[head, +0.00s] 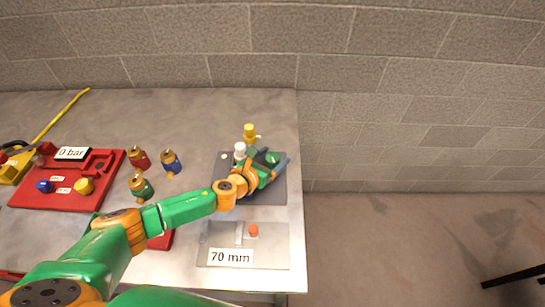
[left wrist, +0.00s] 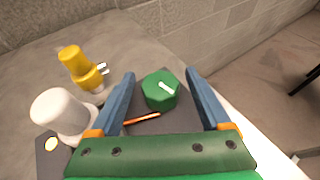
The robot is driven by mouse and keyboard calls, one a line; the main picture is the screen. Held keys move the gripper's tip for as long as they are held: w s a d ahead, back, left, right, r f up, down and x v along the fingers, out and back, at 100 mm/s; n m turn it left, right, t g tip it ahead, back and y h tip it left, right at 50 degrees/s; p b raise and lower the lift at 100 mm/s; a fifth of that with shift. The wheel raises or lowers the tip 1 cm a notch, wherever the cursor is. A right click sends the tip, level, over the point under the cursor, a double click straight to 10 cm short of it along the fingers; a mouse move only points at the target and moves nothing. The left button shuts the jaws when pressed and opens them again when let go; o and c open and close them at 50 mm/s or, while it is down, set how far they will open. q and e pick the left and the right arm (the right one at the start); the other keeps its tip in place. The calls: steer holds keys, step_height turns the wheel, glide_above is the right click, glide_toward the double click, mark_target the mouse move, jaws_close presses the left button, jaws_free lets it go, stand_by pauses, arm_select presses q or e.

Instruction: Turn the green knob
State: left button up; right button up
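The green knob (head: 272,158) sits on a dark grey plate (head: 270,193) near the right end of the table. In the left wrist view the green knob (left wrist: 160,91) is eight-sided or so, with a white mark on its top. My left gripper (head: 281,161) is open, and in the left wrist view its two blue fingers (left wrist: 160,82) stand on either side of the knob with gaps to both. An orange-red stripe (left wrist: 142,118) lies on the plate in front of the knob. My right gripper is not in view.
A white cylinder (left wrist: 65,112) and a yellow fitting (left wrist: 82,68) stand left of the knob. A plate labelled 70 mm (head: 230,257) lies nearer. Several coloured fittings (head: 138,158) and a red panel (head: 70,195) are at left. A block wall is behind.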

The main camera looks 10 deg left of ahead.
mark_target(271, 159)
arm_select(q)
steer(key=p+v, duration=0.1)
steer(key=v, duration=0.6)
steer(key=shift+s+r, duration=0.1)
